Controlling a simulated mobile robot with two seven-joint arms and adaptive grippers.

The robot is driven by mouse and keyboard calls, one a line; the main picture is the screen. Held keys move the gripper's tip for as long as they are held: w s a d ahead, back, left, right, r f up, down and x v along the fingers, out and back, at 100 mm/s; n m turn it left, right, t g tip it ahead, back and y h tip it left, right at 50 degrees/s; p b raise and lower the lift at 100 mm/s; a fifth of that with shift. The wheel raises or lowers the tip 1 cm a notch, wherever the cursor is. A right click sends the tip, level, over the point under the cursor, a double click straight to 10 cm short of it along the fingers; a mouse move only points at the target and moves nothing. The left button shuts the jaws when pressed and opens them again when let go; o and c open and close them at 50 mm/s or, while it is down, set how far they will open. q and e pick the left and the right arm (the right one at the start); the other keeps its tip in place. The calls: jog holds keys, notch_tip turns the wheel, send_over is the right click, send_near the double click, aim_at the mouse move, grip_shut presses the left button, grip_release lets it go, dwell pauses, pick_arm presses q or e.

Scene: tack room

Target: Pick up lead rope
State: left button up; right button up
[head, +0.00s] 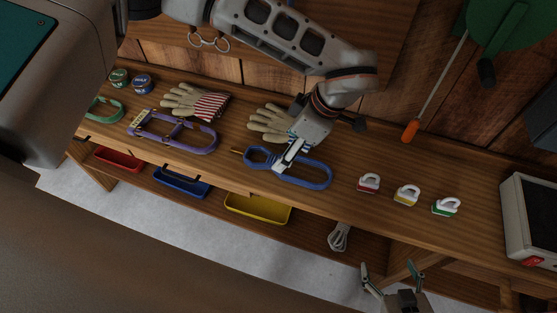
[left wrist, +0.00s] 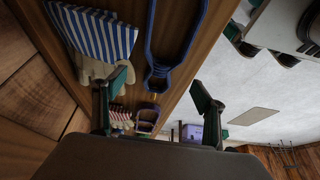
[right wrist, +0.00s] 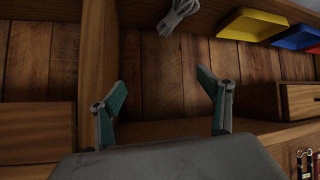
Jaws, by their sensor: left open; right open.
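A bundled white-grey rope (head: 339,237), which looks like the lead rope, lies on the lower shelf below the bench top. It also shows at the top of the right wrist view (right wrist: 178,15). My right gripper (head: 391,272) is open and empty, in front of the lower shelf, to the right of and apart from the rope. My left gripper (head: 288,157) is open over a blue looped strap (head: 312,183) on the bench. The strap lies ahead of its fingers in the left wrist view (left wrist: 151,50); I cannot tell whether they touch it.
The bench top (head: 340,205) also holds gloves (head: 268,122), a purple strap (head: 185,145) and several small brushes (head: 407,195). A yellow tray (head: 258,208), a blue tray (head: 181,183) and a red tray (head: 118,160) are on the lower shelf. A wooden post (right wrist: 98,55) stands near the right gripper.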

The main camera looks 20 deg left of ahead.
aim_at(272, 158)
pick_arm(q)
jog(key=x, duration=0.6)
jog(key=shift+s+a+f, duration=0.1)
jog(key=shift+s+f, duration=0.05)
jog(key=c, duration=1.4)
